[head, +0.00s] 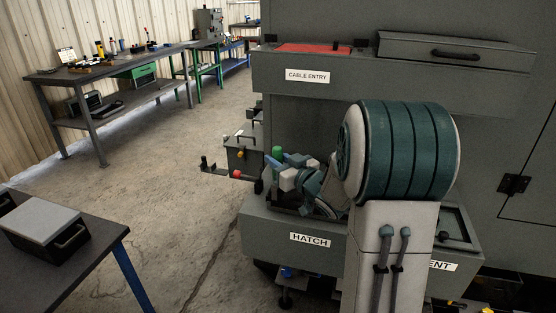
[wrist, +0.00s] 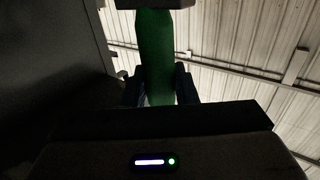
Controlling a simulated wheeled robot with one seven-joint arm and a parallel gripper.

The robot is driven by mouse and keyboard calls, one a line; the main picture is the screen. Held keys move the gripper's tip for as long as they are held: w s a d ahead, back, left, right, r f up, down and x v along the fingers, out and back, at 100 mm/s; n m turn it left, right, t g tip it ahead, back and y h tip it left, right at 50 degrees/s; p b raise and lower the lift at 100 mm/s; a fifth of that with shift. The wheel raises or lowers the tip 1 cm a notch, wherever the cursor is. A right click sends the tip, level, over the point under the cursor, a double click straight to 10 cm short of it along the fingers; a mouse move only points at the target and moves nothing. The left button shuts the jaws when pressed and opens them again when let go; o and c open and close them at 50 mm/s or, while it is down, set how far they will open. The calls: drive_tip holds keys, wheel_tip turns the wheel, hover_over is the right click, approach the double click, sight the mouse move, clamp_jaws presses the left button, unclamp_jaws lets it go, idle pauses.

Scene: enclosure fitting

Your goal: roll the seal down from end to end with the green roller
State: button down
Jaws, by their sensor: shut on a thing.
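The green roller (head: 277,153) stands out as a green upright part above the hatch bay, at the tip of my arm. In the wrist view its green body (wrist: 155,55) runs up between the two dark fingers of my gripper (wrist: 162,86), which is shut on it. A grey block (wrist: 155,4) crosses its upper end. In the head view my gripper (head: 290,163) is small and partly hidden by my arm. The bay with the HATCH label (head: 310,240) lies below it. I cannot make out the seal; my wrist and arm cover much of the bay.
The grey enclosure (head: 480,110) fills the right side, with a CABLE ENTRY shelf (head: 307,76), a red mat (head: 313,48) and a drawer-like box (head: 455,52). A second labelled bay (head: 462,238) is right of my arm. A bench (head: 60,250) stands front left. Floor between is clear.

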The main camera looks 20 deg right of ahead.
drive_tip(key=shift+f+b, duration=0.8)
drive_tip(key=shift+f, duration=0.1)
idle(0.4)
